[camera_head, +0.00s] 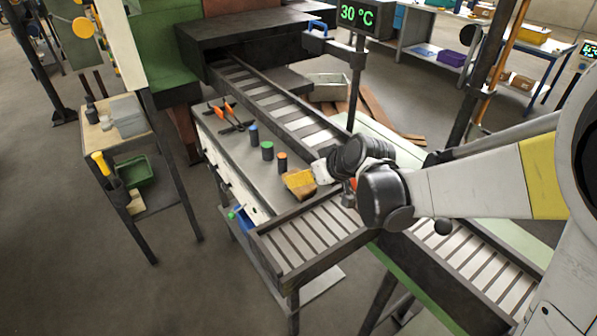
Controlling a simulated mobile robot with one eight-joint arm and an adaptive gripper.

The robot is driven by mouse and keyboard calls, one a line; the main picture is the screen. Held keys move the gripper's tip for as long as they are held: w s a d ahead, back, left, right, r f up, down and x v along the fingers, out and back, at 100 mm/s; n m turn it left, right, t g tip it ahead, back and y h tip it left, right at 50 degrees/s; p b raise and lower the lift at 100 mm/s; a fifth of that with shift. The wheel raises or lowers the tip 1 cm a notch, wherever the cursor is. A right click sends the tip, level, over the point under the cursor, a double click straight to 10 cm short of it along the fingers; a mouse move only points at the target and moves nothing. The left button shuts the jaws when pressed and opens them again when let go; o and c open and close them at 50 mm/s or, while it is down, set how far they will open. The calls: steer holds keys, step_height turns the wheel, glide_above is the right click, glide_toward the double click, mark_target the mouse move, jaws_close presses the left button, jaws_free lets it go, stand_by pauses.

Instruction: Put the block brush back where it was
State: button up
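A yellow and brown block (299,184), which looks like the block brush, is at the front end of the grey workbench (222,138), tilted in the picture. My arm reaches in from the right, and my gripper (321,172) is just right of the block, at or very close to its side. The fingertips are too small and partly hidden by the wrist, so I cannot tell whether they grip the block or whether it rests on the bench.
Blue, green and orange cylinders (267,151) stand on the bench behind the block, with orange-handled tongs (228,115) farther back. Roller conveyors (308,240) border the bench in front and at right. A small side table (119,138) stands left, with open floor between.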

steer(key=s+d+r+m+h, duration=0.2)
steer(key=s+d, duration=0.6)
steer(key=s, duration=0.4)
steer(key=s+d+r+m+h, duration=0.3)
steer(key=s+d, duration=0.5)
steer(key=s, duration=0.4)
steer(key=shift+r+m+g+p, duration=0.3)
steer(key=shift+r+m+p, duration=0.05)
steer(key=shift+r+m, duration=0.6)
step_height(320, 180, down, 3)
steer(key=b, duration=0.2)
steer(key=shift+r+b, duration=0.15)
steer(key=shift+b, duration=0.25)
